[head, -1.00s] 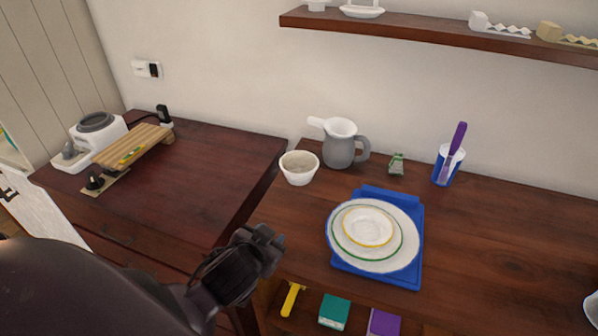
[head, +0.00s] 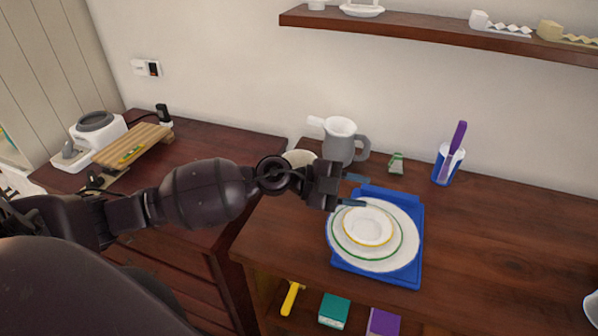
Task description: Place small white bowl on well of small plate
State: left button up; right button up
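The small white bowl (head: 299,156) stands on the right wooden top near the wall. My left wrist hides most of it; only part of its rim shows. The small plate (head: 368,227), white with a yellow ring, lies on top of a green-ringed plate (head: 340,243) and a larger white plate (head: 410,240). My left gripper (head: 361,190) is open and empty, with its two fingers apart and pointing right. In the picture it overlaps the far left edge of the plate stack; its height above the stack is hard to tell. My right gripper is not in view.
The plates rest on a blue tray (head: 385,279). Behind are a grey jug (head: 339,150), a small green object (head: 396,163) and a blue-and-white cup (head: 446,165) holding a purple item. A wooden rack (head: 135,147) stands on the left top. The right top's right side is mostly clear.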

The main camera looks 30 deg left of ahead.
pick_arm(q)
jog(key=w+a+n+g+y, duration=0.1)
jog(key=w+a+g+y, duration=0.2)
jog(key=a+y, duration=0.65)
jog(key=w+a+n+g+y, duration=0.15)
jog(key=a+y, duration=0.25)
jog(key=a, duration=1)
jog(key=shift+m+g, duration=0.25)
jog(key=shift+m, duration=0.1)
jog(key=x, duration=1.1)
jog(key=shift+w+d, duration=0.25)
jog(key=shift+w, duration=0.2)
grip_shut()
